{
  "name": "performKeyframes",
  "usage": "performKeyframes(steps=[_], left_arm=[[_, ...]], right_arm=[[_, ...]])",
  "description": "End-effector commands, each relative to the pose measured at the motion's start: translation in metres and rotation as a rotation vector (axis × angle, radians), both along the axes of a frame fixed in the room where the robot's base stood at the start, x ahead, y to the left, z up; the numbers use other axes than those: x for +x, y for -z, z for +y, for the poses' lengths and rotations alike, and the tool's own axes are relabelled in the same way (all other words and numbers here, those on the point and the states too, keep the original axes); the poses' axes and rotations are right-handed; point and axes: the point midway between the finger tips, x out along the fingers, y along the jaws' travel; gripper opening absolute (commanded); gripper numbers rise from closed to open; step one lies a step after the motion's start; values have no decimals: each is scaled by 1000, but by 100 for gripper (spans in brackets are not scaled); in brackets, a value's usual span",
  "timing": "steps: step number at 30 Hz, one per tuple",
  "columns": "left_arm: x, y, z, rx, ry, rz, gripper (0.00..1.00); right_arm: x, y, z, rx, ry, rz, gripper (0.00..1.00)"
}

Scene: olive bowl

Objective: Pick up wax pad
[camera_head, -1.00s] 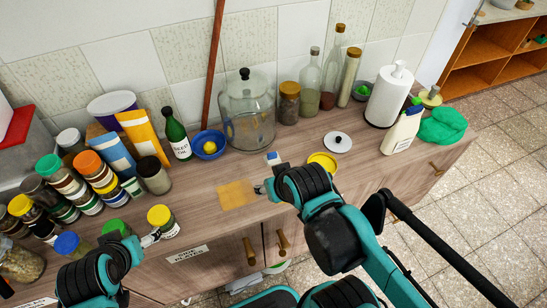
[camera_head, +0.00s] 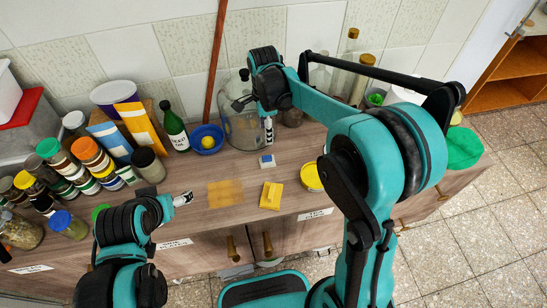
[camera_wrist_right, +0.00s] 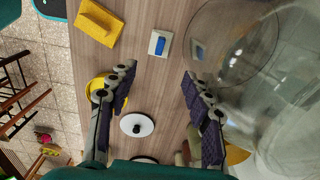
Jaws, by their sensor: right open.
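A yellow rectangular pad with a raised grip (camera_head: 270,196) lies near the counter's front edge, and also shows in the right wrist view (camera_wrist_right: 98,22); I take it as the wax pad. A flat amber square (camera_head: 225,193) lies to its left. A small white block with a blue patch (camera_head: 267,161) lies behind it, also in the right wrist view (camera_wrist_right: 159,43). My right gripper (camera_head: 268,130) is above the counter behind the block; in its wrist view (camera_wrist_right: 158,76) the fingers are apart and empty. My left gripper (camera_head: 182,199) is left of the amber square; its jaw state is unclear.
A glass jar (camera_wrist_right: 235,45) stands close beside the right gripper. A yellow round container (camera_head: 312,177) and a white lid with a black knob (camera_wrist_right: 137,124) are nearby. A blue bowl (camera_head: 207,139), green bottle (camera_head: 176,130) and several spice jars crowd the left.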

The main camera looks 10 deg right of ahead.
Motion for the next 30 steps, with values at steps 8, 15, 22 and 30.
performKeyframes(steps=[8,15,22,30], left_arm=[[0,18,0,0,0,0,77],[0,27,0,0,0,0,77],[0,34,0,0,0,0,77],[0,48,0,0,0,0,77]], right_arm=[[1,54,0,0,5,1,50],[1,88,0,0,4,1,50],[1,108,0,0,4,1,50],[1,150,0,0,4,0,50]])
